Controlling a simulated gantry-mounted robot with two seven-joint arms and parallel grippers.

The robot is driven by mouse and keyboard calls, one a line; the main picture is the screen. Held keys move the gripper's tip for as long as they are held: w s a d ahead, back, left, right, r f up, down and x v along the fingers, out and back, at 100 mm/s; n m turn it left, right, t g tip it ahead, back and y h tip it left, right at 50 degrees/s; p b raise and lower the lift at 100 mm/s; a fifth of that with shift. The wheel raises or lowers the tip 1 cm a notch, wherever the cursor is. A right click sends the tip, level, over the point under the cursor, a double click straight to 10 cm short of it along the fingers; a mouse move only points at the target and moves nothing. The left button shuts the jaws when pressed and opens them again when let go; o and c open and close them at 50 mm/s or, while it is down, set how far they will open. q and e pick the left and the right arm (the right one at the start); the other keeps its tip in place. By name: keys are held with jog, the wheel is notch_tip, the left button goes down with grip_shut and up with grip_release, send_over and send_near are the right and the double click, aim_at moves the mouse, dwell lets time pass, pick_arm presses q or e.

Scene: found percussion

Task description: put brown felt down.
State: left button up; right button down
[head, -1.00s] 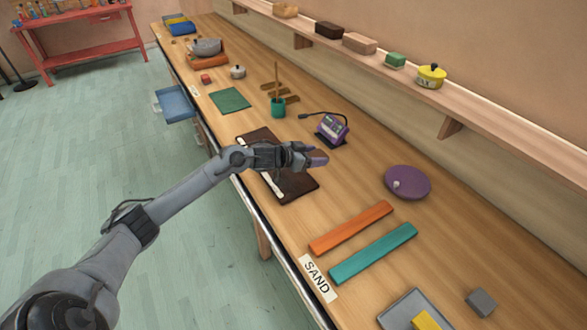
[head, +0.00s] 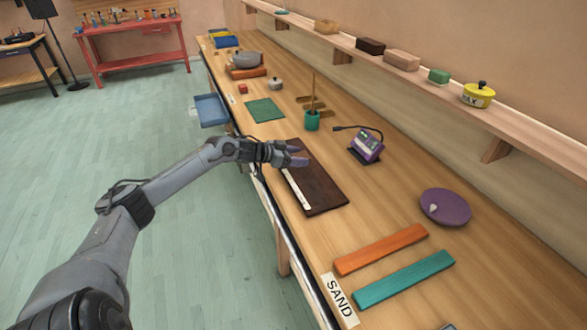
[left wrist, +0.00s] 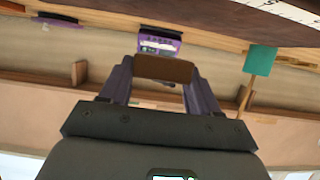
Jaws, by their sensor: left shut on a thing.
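My left gripper (head: 294,155) hangs over the far left end of a dark brown board (head: 325,187) with a pale ruled strip on its near side. In the left wrist view, my left gripper (left wrist: 163,75) is shut on the brown felt (left wrist: 165,69), a small flat brown piece between its two fingers. The felt is hard to make out in the head view, where the fingers hide it. The board with its scale also shows at the top right of the left wrist view (left wrist: 225,22). My right gripper is not in view.
A purple device (head: 366,146) with a thin arm stands right of the board. An orange bar (head: 381,249), a teal bar (head: 405,279) and a purple disc (head: 445,207) are nearer.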

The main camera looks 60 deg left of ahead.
aim_at(293, 172)
pick_arm(q)
jog(key=shift+s+a+f, duration=0.35)
jog(key=shift+a+f, duration=0.1)
jog(key=shift+a, duration=0.1)
jog(key=shift+f+b, duration=0.65)
jog(key=shift+f, duration=1.25)
jog(key=shift+f, duration=0.15)
jog(key=o, duration=1.1)
jog(key=shift+s+r, duration=0.1)
jog(key=shift+r, duration=0.1)
jog(key=p+v, duration=0.6)
jog(key=v, duration=0.5)
jog(key=shift+s+r+p, duration=0.2)
jog(key=shift+s+p, duration=0.1)
jog(key=shift+p, duration=0.05)
jog(key=shift+s, duration=0.1)
